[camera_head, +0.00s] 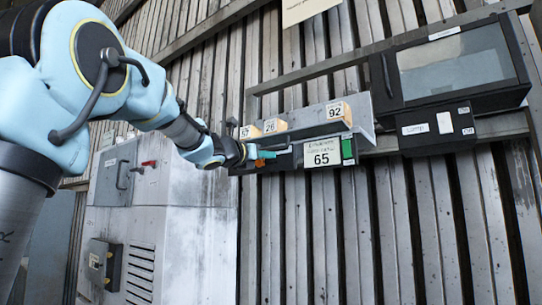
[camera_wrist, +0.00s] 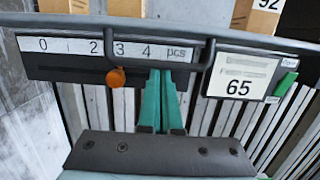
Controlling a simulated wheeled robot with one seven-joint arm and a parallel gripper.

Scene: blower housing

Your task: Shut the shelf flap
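The shelf flap appears to be the dark front strip (camera_head: 290,162) below the numbered boxes. In the wrist view the strip (camera_wrist: 70,68) carries a "0 1 2 3 4 pcs" scale, an orange knob (camera_wrist: 115,77), a white "65" card (camera_wrist: 240,77) and a green tag (camera_wrist: 285,84). A dark bar handle (camera_wrist: 208,55) stands out from its front. My gripper (camera_head: 268,154) is at the strip's left part. Its teal fingers (camera_wrist: 161,73) lie together, with tips at the handle's crossbar. Whether they touch it is unclear, and nothing shows between them. The strip's exact tilt is hard to judge.
Boxes marked 92 (camera_head: 338,111) and 26 (camera_head: 274,126) stand on the shelf (camera_head: 310,117). A glass-fronted cabinet (camera_head: 455,62) is at right, with a dark box (camera_head: 437,128) below. A grey machine cabinet (camera_head: 165,215) stands at lower left. The slatted wall below the strip is clear.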

